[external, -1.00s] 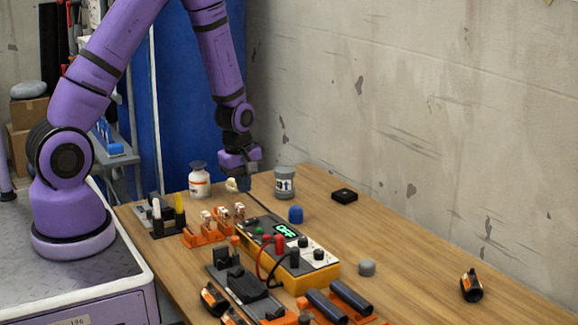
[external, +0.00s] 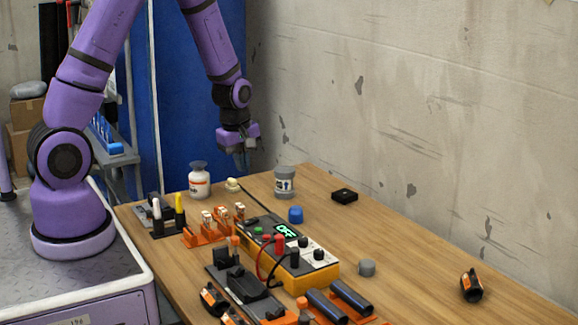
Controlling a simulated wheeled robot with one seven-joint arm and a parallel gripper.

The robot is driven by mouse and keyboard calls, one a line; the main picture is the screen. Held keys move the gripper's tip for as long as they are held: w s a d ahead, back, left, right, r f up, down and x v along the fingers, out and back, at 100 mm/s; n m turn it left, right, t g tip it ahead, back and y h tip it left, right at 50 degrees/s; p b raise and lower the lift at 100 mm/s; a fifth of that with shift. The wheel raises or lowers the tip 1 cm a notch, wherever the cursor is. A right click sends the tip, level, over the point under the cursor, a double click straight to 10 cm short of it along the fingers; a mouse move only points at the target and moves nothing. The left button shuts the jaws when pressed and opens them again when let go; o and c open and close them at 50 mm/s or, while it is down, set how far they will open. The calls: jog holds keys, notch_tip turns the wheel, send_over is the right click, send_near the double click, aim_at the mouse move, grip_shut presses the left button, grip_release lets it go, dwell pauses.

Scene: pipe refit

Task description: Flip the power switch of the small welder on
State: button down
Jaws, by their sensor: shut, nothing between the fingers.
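The small welder (external: 272,259) is a yellow-orange box with a grey and white top, standing near the middle of the table. Its display (external: 286,231) reads OFF in green. Red and black plugs with cables, a green button and black knobs sit on its top. I cannot tell which part is the power switch. My gripper (external: 242,165) is shut and empty, pointing down above the table's back part, behind the welder and clear of it. It hangs above a small cream piece (external: 233,185).
A white bottle (external: 199,181), a grey cup (external: 285,181) and a blue cap (external: 295,214) stand behind the welder. Orange racks (external: 208,237) are to its left. Black pipes (external: 325,305) and a dark clamp base (external: 240,284) lie in front. The right of the table is mostly free.

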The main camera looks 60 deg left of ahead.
aim_at(250, 221)
jog(key=shift+w, duration=0.4)
jog(key=shift+f, duration=0.1)
jog(key=f, duration=0.4)
jog(key=w+f, duration=0.1)
jog(key=f, duration=0.4)
jog(key=w+f, duration=0.1)
jog(key=f, duration=0.3)
jog(key=shift+f, duration=0.35)
jog(key=shift+f, duration=0.2)
jog(key=shift+s, duration=0.2)
jog(key=shift+s+r, duration=0.25)
jog(key=shift+s, duration=0.3)
